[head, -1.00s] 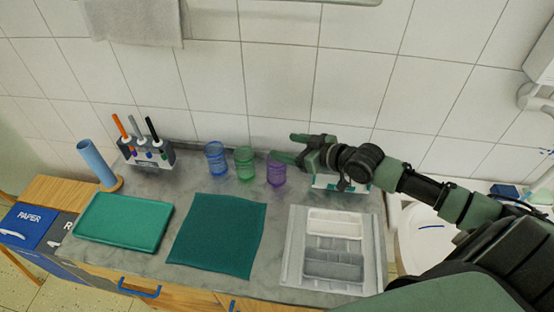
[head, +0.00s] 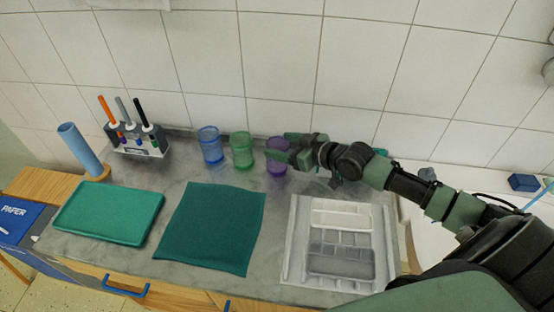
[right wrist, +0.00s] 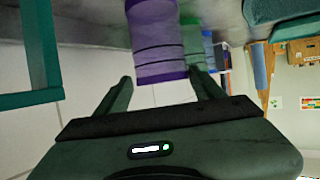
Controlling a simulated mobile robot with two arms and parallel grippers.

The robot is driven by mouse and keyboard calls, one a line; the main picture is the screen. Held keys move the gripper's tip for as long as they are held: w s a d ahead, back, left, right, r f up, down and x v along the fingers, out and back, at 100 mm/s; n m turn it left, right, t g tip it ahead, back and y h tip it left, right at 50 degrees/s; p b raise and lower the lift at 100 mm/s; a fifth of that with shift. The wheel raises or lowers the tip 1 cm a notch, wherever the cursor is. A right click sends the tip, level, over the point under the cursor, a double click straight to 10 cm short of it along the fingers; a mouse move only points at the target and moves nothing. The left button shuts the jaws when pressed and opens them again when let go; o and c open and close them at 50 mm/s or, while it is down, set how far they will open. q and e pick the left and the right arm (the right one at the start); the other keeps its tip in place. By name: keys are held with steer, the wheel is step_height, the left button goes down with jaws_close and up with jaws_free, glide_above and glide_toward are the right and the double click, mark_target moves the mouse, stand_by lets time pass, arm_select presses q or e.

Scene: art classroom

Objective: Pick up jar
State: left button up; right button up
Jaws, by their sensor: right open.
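Three see-through jars stand upright in a row near the back of the counter: blue (head: 210,147), green (head: 242,151) and purple (head: 276,168). My right gripper (head: 278,146) is open at the purple jar, one finger in front of it and one behind. In the right wrist view the purple jar (right wrist: 158,45) shows inverted between the tips of the open fingers (right wrist: 161,78). I cannot tell whether either finger touches it. The green jar (right wrist: 192,38) is just beyond it there. My left gripper is not in view.
A marker holder (head: 142,150) and a blue tube (head: 80,148) stand left of the jars. A green tray (head: 108,212), a teal mat (head: 210,228) and a pale compartment tray (head: 297,250) lie along the front. The tiled wall (head: 230,60) is close behind.

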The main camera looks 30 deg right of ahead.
mark_target(269, 143)
steer(key=p+x, duration=0.1)
steer(key=x, duration=0.4)
steer(key=shift+w+a+f, duration=0.1)
steer(key=shift+a+f, duration=0.1)
steer(key=c, duration=1.1)
steer(key=shift+r, duration=0.1)
steer(key=shift+c, duration=0.2)
